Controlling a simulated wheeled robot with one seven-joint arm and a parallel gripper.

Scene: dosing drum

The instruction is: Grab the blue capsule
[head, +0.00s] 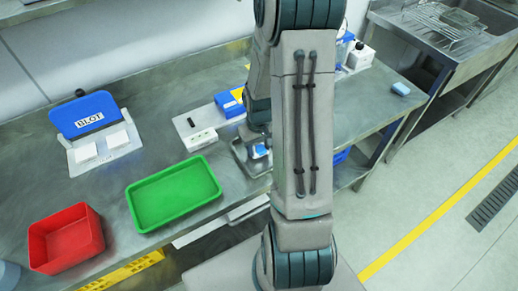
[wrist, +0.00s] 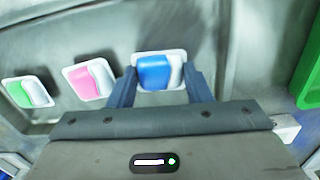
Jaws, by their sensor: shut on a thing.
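The blue capsule (wrist: 154,72) is in the wrist view, a blue rounded piece with a white part at its right, seated in a white square-edged holder. My gripper (wrist: 160,84) has one finger on each side of it and is shut on it. Whether the capsule is clear of the surface beneath I cannot tell. In the head view my arm covers much of that spot; a small blue and white patch shows beside it, too small to make out.
In the wrist view a pink capsule (wrist: 91,79) and a green capsule (wrist: 29,93) sit in similar white holders to the left. In the head view a green tray (head: 137,208), a red bin (head: 40,247) and a blue-lidded BLOT device (head: 85,113) stand on the steel bench.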

